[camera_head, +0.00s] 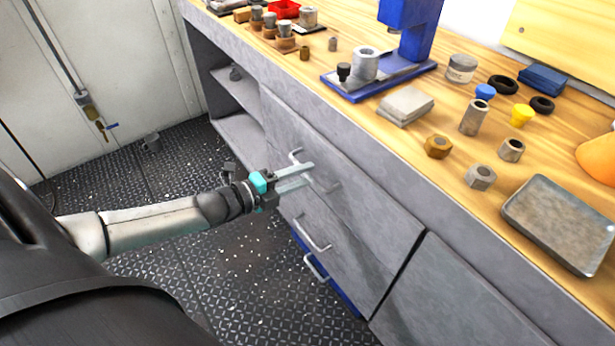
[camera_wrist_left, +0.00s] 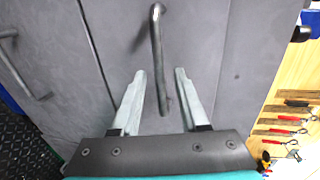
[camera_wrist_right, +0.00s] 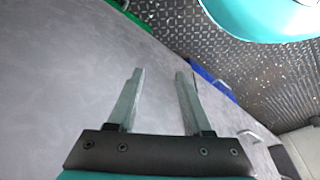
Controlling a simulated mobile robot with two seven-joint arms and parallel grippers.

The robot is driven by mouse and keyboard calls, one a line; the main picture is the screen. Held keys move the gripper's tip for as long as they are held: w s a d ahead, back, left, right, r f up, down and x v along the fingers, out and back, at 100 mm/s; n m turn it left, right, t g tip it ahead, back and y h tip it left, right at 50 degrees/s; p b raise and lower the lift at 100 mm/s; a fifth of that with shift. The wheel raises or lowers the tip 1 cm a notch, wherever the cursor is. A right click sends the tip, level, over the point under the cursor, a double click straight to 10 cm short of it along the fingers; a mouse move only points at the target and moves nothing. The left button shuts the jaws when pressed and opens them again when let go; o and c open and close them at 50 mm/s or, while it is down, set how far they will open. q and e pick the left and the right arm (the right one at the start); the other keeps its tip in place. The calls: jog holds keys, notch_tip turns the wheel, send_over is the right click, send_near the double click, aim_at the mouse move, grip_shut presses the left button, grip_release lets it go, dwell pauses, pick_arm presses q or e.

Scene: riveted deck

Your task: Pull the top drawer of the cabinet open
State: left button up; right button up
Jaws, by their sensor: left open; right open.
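The grey cabinet's top drawer (camera_head: 375,205) appears closed, its front in line with the panels around it. Its pale bar handle (camera_head: 334,187) is partly hidden by my left gripper (camera_head: 311,173), which is at the handle from the left. In the left wrist view the handle (camera_wrist_left: 157,40) runs between the two spread fingers of my left gripper (camera_wrist_left: 156,75). The jaws are open, and I cannot tell whether either finger touches the bar. My right gripper (camera_wrist_right: 158,72) shows only in its own wrist view, open and empty, facing a plain grey surface.
Below are a second drawer handle (camera_head: 313,236) and a lower handle (camera_head: 314,269) by a blue front. An open shelf (camera_head: 240,133) is at the left. The wooden worktop (camera_head: 420,185) holds a blue press, nuts and a metal tray (camera_head: 562,222). The deck is mostly clear.

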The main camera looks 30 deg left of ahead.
pick_arm(q)
jog(key=shift+b+x, duration=0.35)
jog(key=shift+x, duration=0.6)
pick_arm(e)
jog(key=shift+w+r, duration=0.25)
jog(key=shift+r, duration=0.2)
jog(key=shift+w+r, duration=0.2)
jog(key=shift+r, duration=0.25)
pick_arm(q)
jog(key=shift+c, duration=0.3)
grip_shut()
pick_arm(e)
jog(key=shift+a, duration=0.1)
